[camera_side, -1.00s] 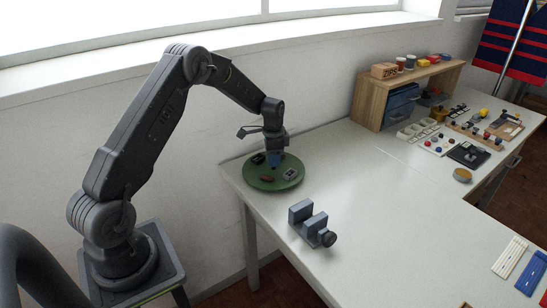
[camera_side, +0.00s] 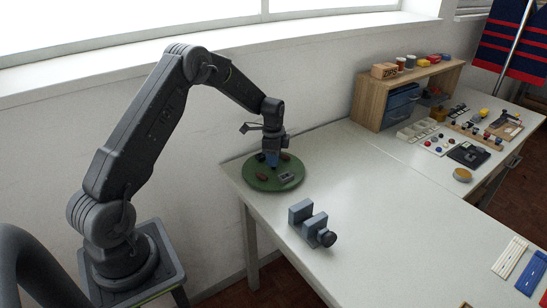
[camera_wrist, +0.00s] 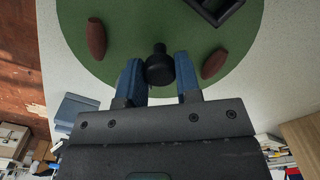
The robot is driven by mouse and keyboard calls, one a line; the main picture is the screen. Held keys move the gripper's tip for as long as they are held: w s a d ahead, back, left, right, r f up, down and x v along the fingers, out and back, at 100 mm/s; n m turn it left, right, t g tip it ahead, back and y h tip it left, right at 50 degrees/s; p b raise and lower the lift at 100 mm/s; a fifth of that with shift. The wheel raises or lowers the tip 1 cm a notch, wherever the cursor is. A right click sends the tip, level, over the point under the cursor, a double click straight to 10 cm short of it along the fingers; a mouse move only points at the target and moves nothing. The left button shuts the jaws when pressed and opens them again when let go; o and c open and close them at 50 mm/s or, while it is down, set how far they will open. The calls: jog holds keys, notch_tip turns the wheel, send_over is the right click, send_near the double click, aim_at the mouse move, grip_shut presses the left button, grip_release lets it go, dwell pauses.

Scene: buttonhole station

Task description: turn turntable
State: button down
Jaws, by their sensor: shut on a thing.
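The turntable (camera_side: 272,187) is a round green disc on the left end of the white bench. It fills the upper part of the wrist view (camera_wrist: 140,22). My gripper (camera_side: 271,163) is low over its far part, pointing down. In the wrist view its blue fingers (camera_wrist: 159,74) are closed on a black round-headed knob (camera_wrist: 158,66) on the disc. Two dark red oval pieces (camera_wrist: 97,38) (camera_wrist: 214,63) lie on either side of the knob. A dark open box (camera_wrist: 216,10) sits further across the disc; it also shows in the side view (camera_side: 287,177).
A grey vise-like block with a round knob (camera_side: 313,223) stands in front of the turntable. A wooden shelf unit (camera_side: 370,100) and several small parts and trays stand at the far right. The wall is close behind the disc. The bench middle (camera_side: 390,210) is clear.

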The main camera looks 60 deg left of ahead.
dwell(0.3)
jog(key=c, duration=0.8)
grip_release()
jog(key=shift+r, duration=0.1)
notch_tip(320, 180, up, 14)
jog(key=s+d+r+n+t, duration=0.3)
jog(key=s+d+r+n, duration=0.1)
jog(key=s+d+r, duration=0.95)
jog(key=s+d+f+n+t, duration=0.1)
jog(key=s+d+n, duration=0.1)
jog(key=s+d, duration=0.2)
jog(key=s+d+f+n+t, duration=0.1)
jog(key=s+d+n, duration=0.2)
jog(key=s, duration=0.7)
jog(key=shift+s+d+f+t, duration=0.3)
jog(key=shift+s+d, duration=0.05)
jog(key=shift+d, duration=0.85)
